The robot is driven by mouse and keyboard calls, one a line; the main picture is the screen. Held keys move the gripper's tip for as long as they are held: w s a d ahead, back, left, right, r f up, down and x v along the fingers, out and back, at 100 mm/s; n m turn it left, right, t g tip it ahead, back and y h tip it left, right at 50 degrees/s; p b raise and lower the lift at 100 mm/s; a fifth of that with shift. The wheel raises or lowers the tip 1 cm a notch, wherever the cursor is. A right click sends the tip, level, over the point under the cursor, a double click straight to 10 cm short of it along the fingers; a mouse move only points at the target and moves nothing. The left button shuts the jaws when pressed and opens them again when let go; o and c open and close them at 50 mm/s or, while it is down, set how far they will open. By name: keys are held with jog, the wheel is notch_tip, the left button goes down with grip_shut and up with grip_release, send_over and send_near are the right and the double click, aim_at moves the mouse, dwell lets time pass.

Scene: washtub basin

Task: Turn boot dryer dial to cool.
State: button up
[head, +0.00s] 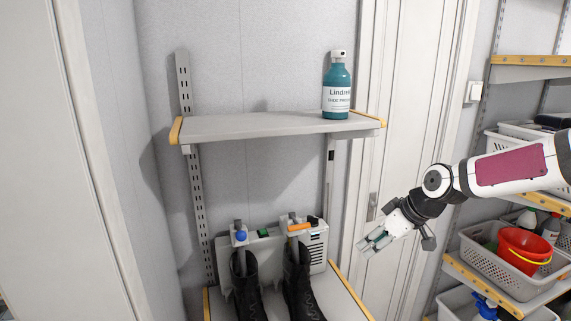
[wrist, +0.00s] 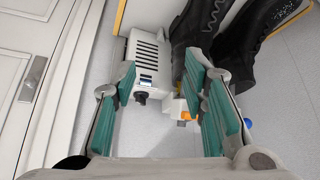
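The boot dryer (head: 318,245) is a pale grey box with a vented right part, standing on the lower shelf behind two black boots. In the wrist view the dryer (wrist: 150,55) lies between and beyond my fingers. A small black dial (wrist: 140,98) sticks out of it near the left finger; any dial marking is too small to read. A dark knob-like shape (head: 314,221) shows on its top in the head view. My gripper (head: 368,243) is open and empty, right of the dryer and apart from it. Its teal fingers (wrist: 160,75) also show in the wrist view.
Black boots (head: 300,285) sit on the dryer's tubes, with an orange part (head: 299,227) and a blue knob (head: 241,236) beside them. An upper shelf (head: 270,126) with a teal bottle (head: 337,90) hangs above. A door (head: 400,120) and basket shelves are to the right.

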jog(key=s+a+r+m+h+b, duration=0.1)
jog(key=s+r, duration=0.3)
jog(key=s, duration=0.5)
jog(key=s+a+r+m+h, duration=0.1)
jog(key=s+r+m, duration=0.3)
jog(key=s, duration=0.6)
jog(key=s+a+r+m+h+b, duration=0.1)
jog(key=s+r+m+h, duration=0.1)
jog(key=s, duration=0.8)
notch_tip(320, 180, up, 2)
jog(key=shift+s+r+m+t+b, duration=0.2)
jog(key=shift+m+t+b, duration=0.2)
jog(key=shift+m, duration=0.2)
